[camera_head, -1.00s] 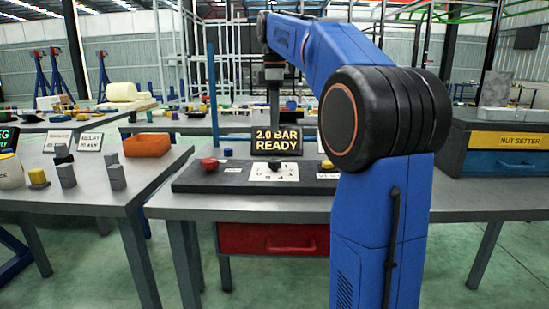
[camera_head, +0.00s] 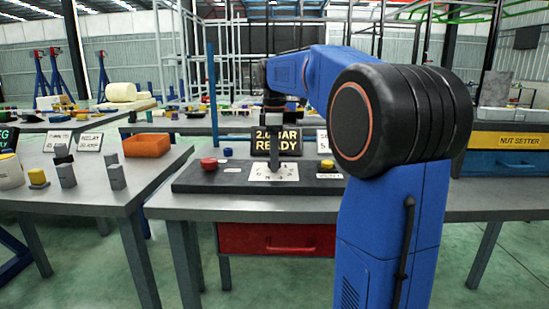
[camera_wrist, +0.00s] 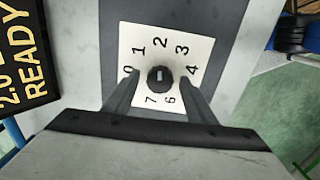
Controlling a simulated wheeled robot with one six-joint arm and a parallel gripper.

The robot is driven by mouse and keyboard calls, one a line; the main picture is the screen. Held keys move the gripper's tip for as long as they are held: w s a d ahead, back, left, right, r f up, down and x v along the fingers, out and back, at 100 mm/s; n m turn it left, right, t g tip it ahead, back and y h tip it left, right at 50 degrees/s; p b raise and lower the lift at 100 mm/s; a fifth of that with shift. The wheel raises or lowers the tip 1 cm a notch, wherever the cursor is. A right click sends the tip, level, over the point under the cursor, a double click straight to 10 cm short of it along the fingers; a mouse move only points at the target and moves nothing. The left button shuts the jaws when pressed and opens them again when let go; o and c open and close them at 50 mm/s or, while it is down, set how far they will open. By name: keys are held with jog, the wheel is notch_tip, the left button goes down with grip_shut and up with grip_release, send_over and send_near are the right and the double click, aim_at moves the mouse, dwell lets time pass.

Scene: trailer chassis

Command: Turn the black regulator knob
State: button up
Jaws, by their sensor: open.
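The black regulator knob (camera_wrist: 160,79) sits at the centre of a white dial plate (camera_wrist: 178,42) marked with numbers, seen from above in the wrist view. A light mark shows on top of the knob. My gripper (camera_wrist: 160,85) is open, with one finger on each side of the knob; I cannot tell whether they touch it.
The dark panel (camera_head: 200,178) also bears a red button (camera_head: 209,163). A sign reading 2.0 BAR READY (camera_head: 264,146) stands behind it. An orange tray (camera_head: 147,145) is on the left table. A blue drawer unit (camera_head: 515,163) stands at the right.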

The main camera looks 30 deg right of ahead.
jog(key=shift+c, duration=0.2)
jog(key=c, duration=1)
